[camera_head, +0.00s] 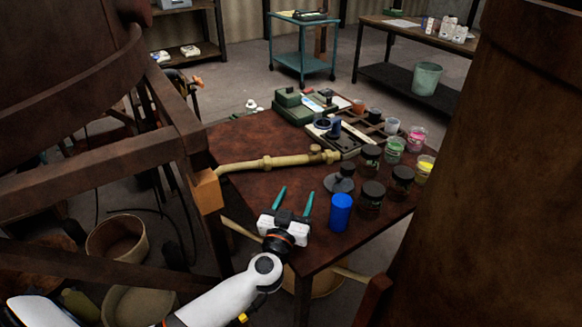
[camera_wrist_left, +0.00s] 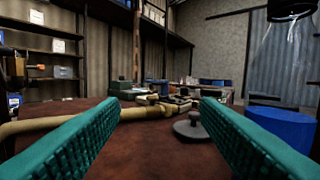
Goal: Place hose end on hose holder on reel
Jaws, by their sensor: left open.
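A tan hose (camera_head: 240,167) with a brass-coloured coupling end (camera_head: 320,156) lies across the brown table, running off its left edge. In the left wrist view the hose (camera_wrist_left: 50,124) passes behind the left finger, and its end (camera_wrist_left: 155,110) shows between the fingers, farther off. My left gripper (camera_head: 293,203) is open and empty over the near part of the table, on the near side of the hose and apart from it; its teal fingers also show in the wrist view (camera_wrist_left: 158,105). I cannot make out the reel or its holder clearly. My right gripper is not in view.
A blue cylinder (camera_head: 341,213) stands just right of my left gripper. A dark round-based object (camera_head: 340,181) and several jars (camera_head: 371,195) crowd the table's right side. A green device (camera_head: 298,106) stands at the back. A rusty frame (camera_head: 180,150) borders the left; a large vat (camera_head: 490,180) borders the right.

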